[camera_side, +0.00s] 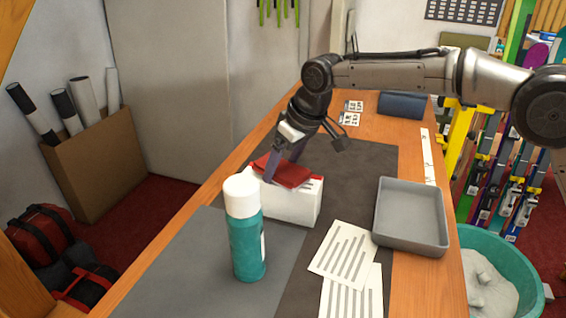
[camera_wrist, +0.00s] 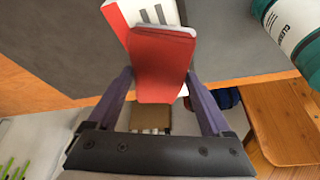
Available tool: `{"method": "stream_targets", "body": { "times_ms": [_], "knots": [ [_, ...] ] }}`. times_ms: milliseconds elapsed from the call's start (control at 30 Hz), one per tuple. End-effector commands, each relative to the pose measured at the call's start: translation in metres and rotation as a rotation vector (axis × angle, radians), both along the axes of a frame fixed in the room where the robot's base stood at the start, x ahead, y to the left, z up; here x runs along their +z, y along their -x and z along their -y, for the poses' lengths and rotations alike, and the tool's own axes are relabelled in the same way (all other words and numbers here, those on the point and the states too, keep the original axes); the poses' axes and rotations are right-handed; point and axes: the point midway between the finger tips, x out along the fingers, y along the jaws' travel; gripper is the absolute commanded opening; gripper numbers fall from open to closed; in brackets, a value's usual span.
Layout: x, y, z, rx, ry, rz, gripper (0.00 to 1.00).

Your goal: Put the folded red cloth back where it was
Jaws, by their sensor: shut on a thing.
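The folded red cloth (camera_side: 287,174) is between the fingers of my gripper (camera_side: 279,168), over a white box (camera_side: 288,207) with a red edge. In the wrist view the cloth (camera_wrist: 161,62) spans the gap between the two purple fingers of my gripper (camera_wrist: 160,80), which is shut on it. The box (camera_wrist: 120,22) shows partly behind the cloth, white and red with grey stripes. The cloth hides part of the box top. I cannot tell whether the cloth touches it.
A teal bottle with a white cap (camera_side: 246,238) stands close in front of the box; it also shows in the wrist view (camera_wrist: 292,25). A grey tray (camera_side: 408,245) and printed sheets (camera_side: 342,252) lie to the right.

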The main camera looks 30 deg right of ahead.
Motion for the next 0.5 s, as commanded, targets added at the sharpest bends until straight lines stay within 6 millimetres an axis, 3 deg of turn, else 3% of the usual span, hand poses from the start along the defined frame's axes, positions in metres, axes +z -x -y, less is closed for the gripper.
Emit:
{"method": "stream_targets", "body": {
  "times_ms": [233,267,333,500],
  "knots": [
    [-0.0028,0.0003,0.0001,0.0,0.0,-0.001,0.32],
    [-0.0032,0.0004,0.0002,0.0,0.0,-0.001,0.85],
    [-0.0028,0.0003,0.0001,0.0,0.0,-0.001,0.98],
    [-0.0027,0.0003,0.0001,0.0,0.0,-0.001,1.0]
  ]
}}
